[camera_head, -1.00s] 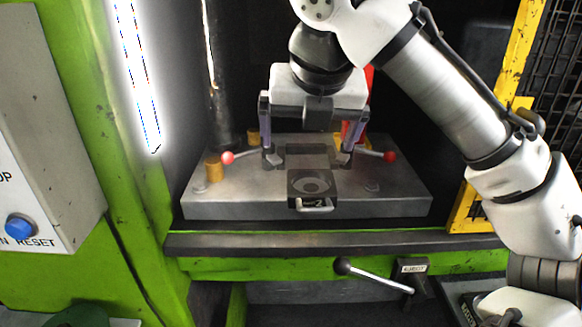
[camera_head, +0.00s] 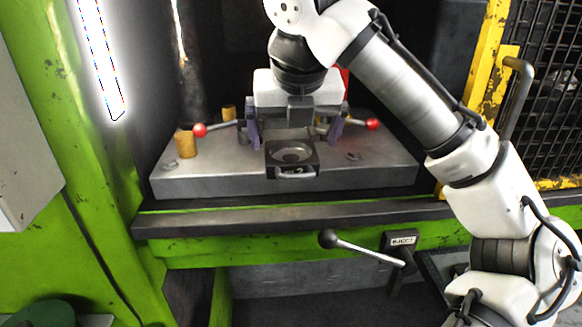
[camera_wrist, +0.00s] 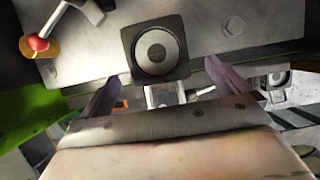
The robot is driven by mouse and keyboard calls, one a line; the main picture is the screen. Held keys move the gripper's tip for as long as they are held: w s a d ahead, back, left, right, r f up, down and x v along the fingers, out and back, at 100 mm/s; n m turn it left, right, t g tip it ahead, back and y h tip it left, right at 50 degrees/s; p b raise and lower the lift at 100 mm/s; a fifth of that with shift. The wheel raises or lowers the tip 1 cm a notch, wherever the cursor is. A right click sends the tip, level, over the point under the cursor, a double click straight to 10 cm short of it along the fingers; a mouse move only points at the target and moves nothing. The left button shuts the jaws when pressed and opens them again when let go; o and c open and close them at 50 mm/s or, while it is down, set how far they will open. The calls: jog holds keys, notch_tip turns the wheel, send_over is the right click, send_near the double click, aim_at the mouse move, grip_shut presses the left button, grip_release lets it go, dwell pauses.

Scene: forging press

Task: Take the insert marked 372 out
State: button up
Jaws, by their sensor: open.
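A dark square insert (camera_head: 292,155) with a round recess and a front handle sits in the middle of the grey die block. Its front mark is too small to read fully; a 2 seems to show. In the wrist view the insert (camera_wrist: 155,47) is at top centre, with a ringed round face. My gripper (camera_head: 294,133) is open and empty, above and behind the insert, with one finger to each side. In the wrist view my gripper's fingers (camera_wrist: 167,85) show below the insert and apart from it.
The grey die block (camera_head: 215,182) carries red-knobbed levers at left (camera_head: 200,129) and right (camera_head: 372,124), and a brass post (camera_head: 186,144). Green press frame stands at left, a yellow-framed mesh guard (camera_head: 555,100) at right.

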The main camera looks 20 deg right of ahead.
aim_at(290, 158)
jog(key=shift+w+b+x, duration=0.2)
jog(key=shift+b+x, duration=1.05)
jog(key=shift+b, duration=0.1)
jog(key=shift+w+b+x, duration=0.15)
jog(key=shift+b+x, duration=1.1)
jog(key=shift+b, duration=0.1)
jog(key=shift+a+r, duration=0.1)
jog(key=c, duration=1.9)
jog(key=shift+r, duration=0.1)
jog(key=shift+c, duration=0.3)
jog(key=shift+r, duration=0.1)
